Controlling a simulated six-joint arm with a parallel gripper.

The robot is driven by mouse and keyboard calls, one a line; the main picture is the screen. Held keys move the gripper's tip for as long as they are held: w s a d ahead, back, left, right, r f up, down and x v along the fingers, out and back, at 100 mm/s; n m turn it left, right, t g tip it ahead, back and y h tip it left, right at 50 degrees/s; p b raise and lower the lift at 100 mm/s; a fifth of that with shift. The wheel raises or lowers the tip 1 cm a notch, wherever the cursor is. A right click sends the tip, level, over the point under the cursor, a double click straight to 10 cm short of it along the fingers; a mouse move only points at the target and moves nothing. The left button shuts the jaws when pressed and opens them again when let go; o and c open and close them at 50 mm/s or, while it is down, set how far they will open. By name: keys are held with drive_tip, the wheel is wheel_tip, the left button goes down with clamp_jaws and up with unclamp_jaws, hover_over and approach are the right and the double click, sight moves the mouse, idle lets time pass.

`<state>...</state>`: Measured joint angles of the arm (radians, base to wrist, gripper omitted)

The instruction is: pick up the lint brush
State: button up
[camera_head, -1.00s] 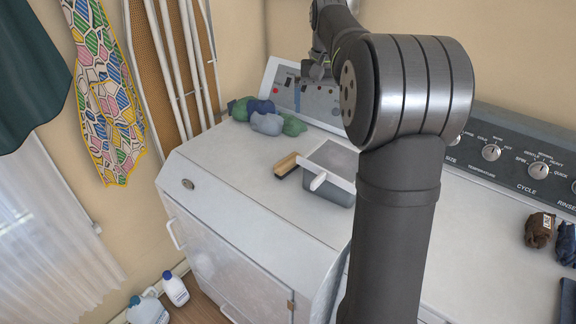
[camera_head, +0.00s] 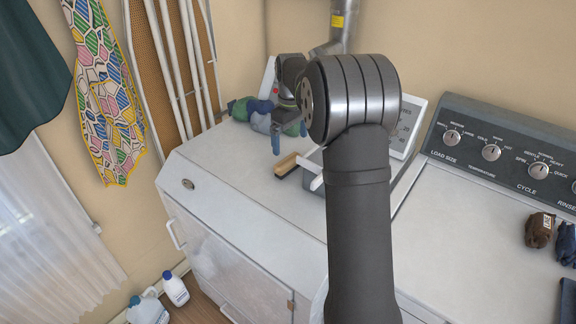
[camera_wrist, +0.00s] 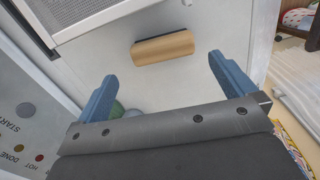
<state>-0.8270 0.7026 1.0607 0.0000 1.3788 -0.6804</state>
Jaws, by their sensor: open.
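The lint brush, a tan wooden block with dark bristles along its edge (camera_head: 286,164), lies on the white machine top. In the wrist view the brush (camera_wrist: 163,47) lies beyond the fingertips, within the span between them. My gripper (camera_head: 289,139), with blue fingers, is open and empty, just behind and above the brush in the head view. In the wrist view my gripper (camera_wrist: 162,68) has its fingers wide apart. Nothing touches the brush that I can see.
Rolled socks (camera_head: 240,109) lie behind the gripper. The machine top (camera_head: 225,170) in front of the brush is clear.

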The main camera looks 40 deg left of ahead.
sight(289, 160)
drive_tip(key=f, duration=0.9)
drive_tip(key=shift+a+f, duration=0.1)
drive_tip(key=shift+a, duration=0.1)
drive_tip(key=c, duration=0.6)
